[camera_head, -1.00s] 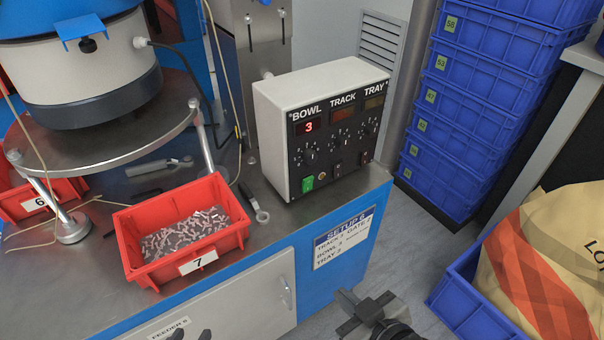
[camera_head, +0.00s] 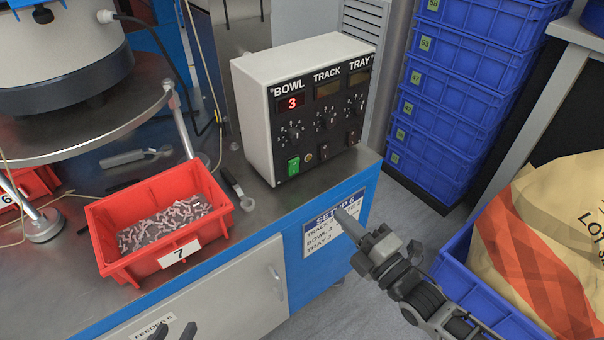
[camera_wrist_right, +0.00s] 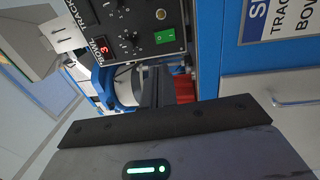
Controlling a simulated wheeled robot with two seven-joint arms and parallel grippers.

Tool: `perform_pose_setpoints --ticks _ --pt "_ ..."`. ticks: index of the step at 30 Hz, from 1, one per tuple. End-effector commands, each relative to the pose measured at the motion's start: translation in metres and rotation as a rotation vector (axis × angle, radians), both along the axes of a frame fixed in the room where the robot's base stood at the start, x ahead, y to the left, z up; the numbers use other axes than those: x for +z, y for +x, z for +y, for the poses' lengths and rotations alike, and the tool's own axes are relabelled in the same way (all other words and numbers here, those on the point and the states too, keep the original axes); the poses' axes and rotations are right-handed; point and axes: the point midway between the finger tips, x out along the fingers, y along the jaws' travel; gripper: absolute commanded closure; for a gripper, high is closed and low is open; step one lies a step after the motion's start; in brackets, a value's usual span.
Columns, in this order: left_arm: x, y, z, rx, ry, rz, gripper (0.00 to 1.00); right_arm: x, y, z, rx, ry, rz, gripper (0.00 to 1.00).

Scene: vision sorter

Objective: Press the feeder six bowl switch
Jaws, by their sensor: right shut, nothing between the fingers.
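The grey-white control box (camera_head: 255,125) stands on the bench, its black panel labelled BOWL, TRACK and TRAY. The BOWL display (camera_head: 291,103) reads 3 in red. Below it are a knob (camera_head: 290,134) and a lit green switch (camera_head: 293,166), which also shows in the right wrist view (camera_wrist_right: 165,36). My right gripper (camera_head: 347,220) is shut and empty, in front of the setup sign, below and right of the box and apart from it. My left gripper (camera_head: 173,331) shows only two separated dark fingertips at the bottom edge; it looks open.
A red bin (camera_head: 118,257) labelled 7, holding small parts, sits left of the box. Stacked blue crates (camera_head: 445,120) stand behind right. A blue crate (camera_head: 457,247) with a sack (camera_head: 560,230) is at right.

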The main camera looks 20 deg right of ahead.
Motion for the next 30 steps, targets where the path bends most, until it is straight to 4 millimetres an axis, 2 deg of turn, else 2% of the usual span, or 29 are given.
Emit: perform_pose_setpoints --ticks 5,8,21,25,30 --pt "-0.001 0.000 0.000 0.001 0.000 0.002 0.64 0.001 0.006 0.002 -0.001 0.002 0.000 1.00" --pt "-0.002 0.000 0.000 0.001 0.001 0.002 0.64 0.003 0.018 0.007 -0.001 0.002 -0.002 1.00" --pt "-0.007 0.000 0.000 0.001 0.003 0.000 0.64 0.014 0.102 0.038 0.000 0.003 -0.001 1.00" --pt "-0.006 0.001 0.000 0.000 0.003 -0.003 0.64 0.015 0.119 0.043 0.000 0.002 0.002 1.00" --pt "-0.006 0.001 0.000 0.000 0.003 -0.006 0.64 0.016 0.129 0.047 -0.001 0.002 0.003 1.00"
